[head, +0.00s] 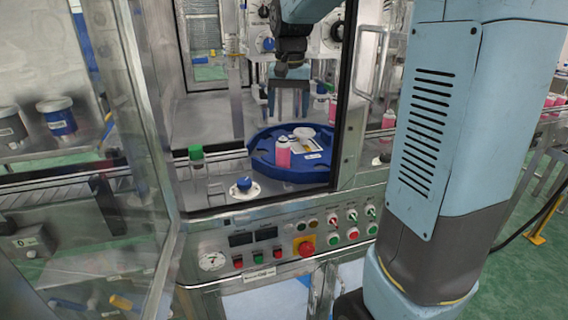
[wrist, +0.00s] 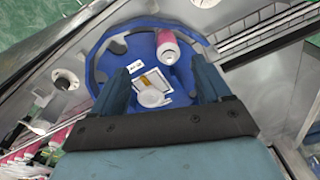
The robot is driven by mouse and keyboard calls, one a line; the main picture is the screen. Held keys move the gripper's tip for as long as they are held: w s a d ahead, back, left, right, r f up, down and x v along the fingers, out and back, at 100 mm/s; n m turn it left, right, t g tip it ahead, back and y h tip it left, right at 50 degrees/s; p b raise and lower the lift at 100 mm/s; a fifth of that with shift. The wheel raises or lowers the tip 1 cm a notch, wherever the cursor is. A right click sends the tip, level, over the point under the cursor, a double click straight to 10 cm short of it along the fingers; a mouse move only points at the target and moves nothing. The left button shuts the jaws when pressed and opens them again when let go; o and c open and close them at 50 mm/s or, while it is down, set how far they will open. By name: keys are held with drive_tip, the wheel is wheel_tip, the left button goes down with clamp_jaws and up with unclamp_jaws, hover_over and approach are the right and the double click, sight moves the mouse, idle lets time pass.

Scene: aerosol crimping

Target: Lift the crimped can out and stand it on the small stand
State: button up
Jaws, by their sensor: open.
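A pink can (head: 283,154) with a pale top stands upright near the front of the round blue plate (head: 262,168). In the wrist view the can (wrist: 166,50) is beyond my fingertips, slightly right of centre. My gripper (head: 288,116) hangs above the back of the plate, its two fingers pointing down. In the wrist view my gripper (wrist: 160,78) is open, with nothing held between the fingers. A white round piece (wrist: 152,98) and a pale card with a yellow stripe (wrist: 153,82) show between them. I cannot tell which piece is the small stand.
A control panel (head: 290,240) runs along the front. A metal door post (head: 350,100) edges the opening. More pink cans (head: 388,121) stand at right.

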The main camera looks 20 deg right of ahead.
sight(283, 152)
drive_tip(key=w, duration=0.1)
drive_tip(key=w+f, duration=0.1)
drive_tip(key=w, duration=0.1)
drive_tip(key=shift+a+f+g, duration=0.1)
drive_tip(key=shift+f+g, duration=0.05)
drive_tip(key=shift+g, duration=0.15)
drive_tip(key=shift+w+f+m, duration=0.3)
drive_tip(key=shift+w+f, duration=0.05)
drive_tip(key=shift+f, duration=0.05)
drive_tip(key=f, duration=1.3)
drive_tip(key=shift+w+f, duration=0.2)
drive_tip(key=shift+f, duration=0.05)
drive_tip(key=c, duration=1.1)
